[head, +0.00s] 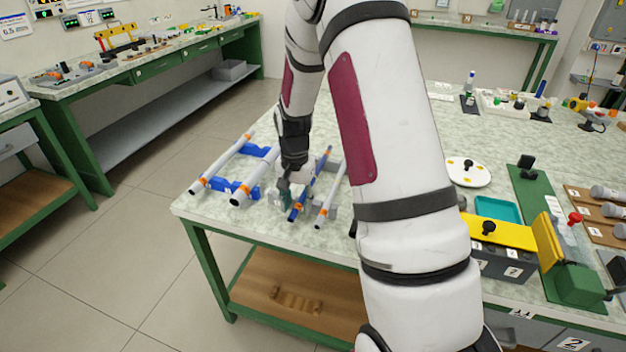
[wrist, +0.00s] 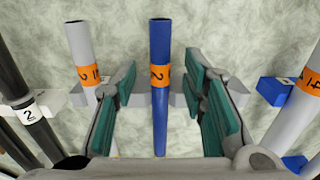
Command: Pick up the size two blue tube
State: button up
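The blue tube (wrist: 160,42) has an orange band marked 2 and rests on a grey holder. In the wrist view it lies between the two teal finger pads of my gripper (wrist: 161,78), with a visible gap on each side. My gripper is open and holds nothing. In the head view the blue tube (head: 324,165) lies among other tubes on the table's near left part, with my gripper (head: 287,190) down at it. My arm hides part of this area. I cannot tell how far the fingertips are above the table.
A grey tube (wrist: 79,45) with an orange band lies close left of the fingers. Another grey tube (wrist: 297,105) lies to the right, on blue supports. A dark rod (wrist: 12,75) is at the far left. A yellow-topped box (head: 497,232) stands right of my arm.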

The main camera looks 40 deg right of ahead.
jog(key=shift+c, duration=0.4)
grip_shut()
jog(key=shift+r, duration=0.15)
